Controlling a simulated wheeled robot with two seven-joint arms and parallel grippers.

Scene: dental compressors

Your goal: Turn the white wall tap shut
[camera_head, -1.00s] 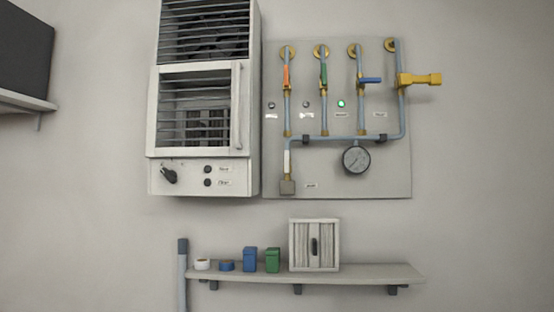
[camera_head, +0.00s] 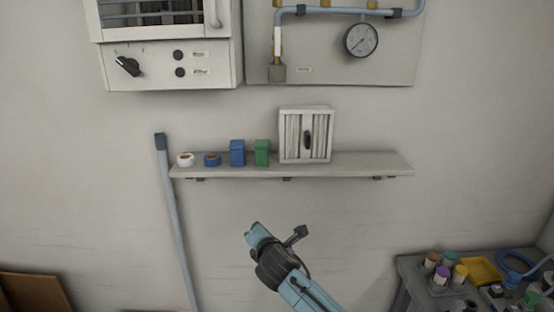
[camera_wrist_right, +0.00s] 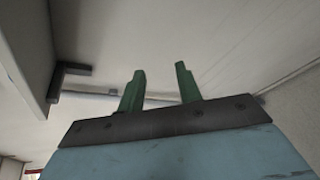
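The white tap (camera_head: 277,42) shows in the head view as a white upright lever in line with the short pipe at the lower left of the grey wall panel. My right arm reaches up from the bottom of the head view, well below the tap and the shelf; its fingers cannot be made out there. In the right wrist view my right gripper (camera_wrist_right: 160,88) has its two green fingers apart with nothing between them. The tap cannot be made out in the wrist view. My left gripper is in neither view.
A wall shelf (camera_head: 350,169) with a small cabinet (camera_head: 306,136), blue and green boxes and tape rolls lies between my arm and the panel. A grey pole (camera_head: 174,220) leans at left. A cluttered bench (camera_head: 410,275) stands lower right. A pressure gauge (camera_head: 361,40) is right of the tap.

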